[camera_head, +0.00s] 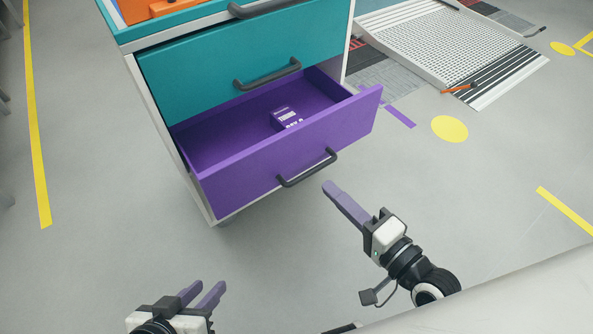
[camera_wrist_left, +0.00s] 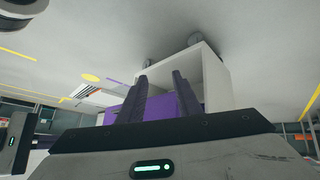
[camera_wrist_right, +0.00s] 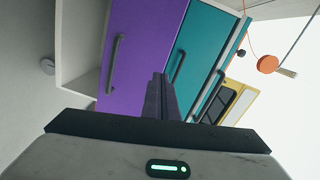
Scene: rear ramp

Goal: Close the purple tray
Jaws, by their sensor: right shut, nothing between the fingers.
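The purple tray (camera_head: 290,155) is the lowest drawer of a cabinet and is pulled out, its inside showing. A small purple box with white lettering (camera_head: 286,118) lies in it. The tray has a dark bar handle (camera_head: 308,168) on its front. The tray also shows in the left wrist view (camera_wrist_left: 163,106) and the right wrist view (camera_wrist_right: 140,45). My right gripper (camera_head: 328,187) is shut and empty, a little in front of the handle's right end and apart from it. My left gripper (camera_head: 206,288) is open and empty, low in the picture, away from the tray.
The teal drawer (camera_head: 210,70) above is shut, with its own dark handle. An orange item (camera_head: 155,8) sits at the cabinet's top. A metal ramp (camera_head: 440,45) lies at the back right. The grey floor around the tray's front is clear, with yellow markings.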

